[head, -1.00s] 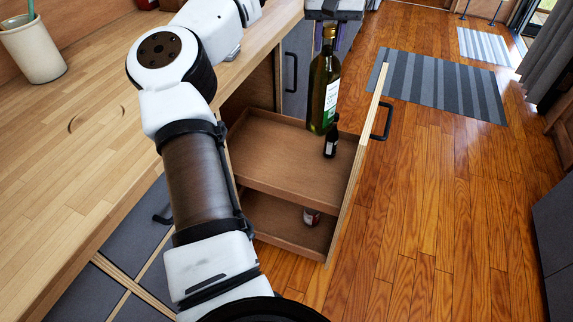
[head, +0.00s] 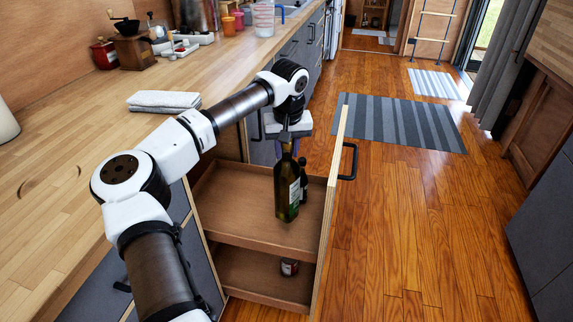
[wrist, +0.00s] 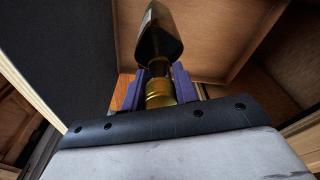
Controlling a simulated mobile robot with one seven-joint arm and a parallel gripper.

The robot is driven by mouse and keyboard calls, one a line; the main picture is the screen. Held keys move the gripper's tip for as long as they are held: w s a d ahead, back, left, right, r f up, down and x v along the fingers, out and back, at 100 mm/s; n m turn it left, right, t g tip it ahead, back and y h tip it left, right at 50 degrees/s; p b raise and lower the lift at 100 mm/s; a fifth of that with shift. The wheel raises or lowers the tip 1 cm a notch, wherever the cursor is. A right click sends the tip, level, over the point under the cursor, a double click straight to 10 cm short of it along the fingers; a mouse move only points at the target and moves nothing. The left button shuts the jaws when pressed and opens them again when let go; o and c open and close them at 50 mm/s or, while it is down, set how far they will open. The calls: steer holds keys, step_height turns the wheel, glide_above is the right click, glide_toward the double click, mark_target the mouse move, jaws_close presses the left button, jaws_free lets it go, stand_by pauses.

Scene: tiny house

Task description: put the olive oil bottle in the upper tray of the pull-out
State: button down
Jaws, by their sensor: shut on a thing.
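The olive oil bottle (head: 286,192) is dark green with a pale label and hangs upright from my gripper (head: 287,146). In the wrist view, the fingers (wrist: 160,84) are shut on its neck, around the gold cap (wrist: 159,93). The bottle is over the upper tray (head: 235,200) of the pull-out, within its outline, close to the front panel (head: 329,210). I cannot tell whether its base touches the tray floor. In the wrist view the bottle (wrist: 157,42) points away from the gripper.
A small dark bottle (head: 303,172) stands in the upper tray, partly hidden behind the olive oil bottle. A small can (head: 289,267) sits in the lower tray (head: 250,276). The left part of the upper tray is bare. The counter (head: 75,150) borders the left side.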

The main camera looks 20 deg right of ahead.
steer(key=shift+f, duration=2.5)
steer(key=c, duration=1.1)
jaws_free()
steer(key=shift+f, duration=0.15)
steer(key=r, duration=0.4)
steer(key=s+r, duration=0.1)
steer(key=r, duration=0.7)
steer(key=shift+s+a+r, duration=0.1)
steer(key=shift+s+a, duration=0.05)
steer(key=shift+s, duration=0.2)
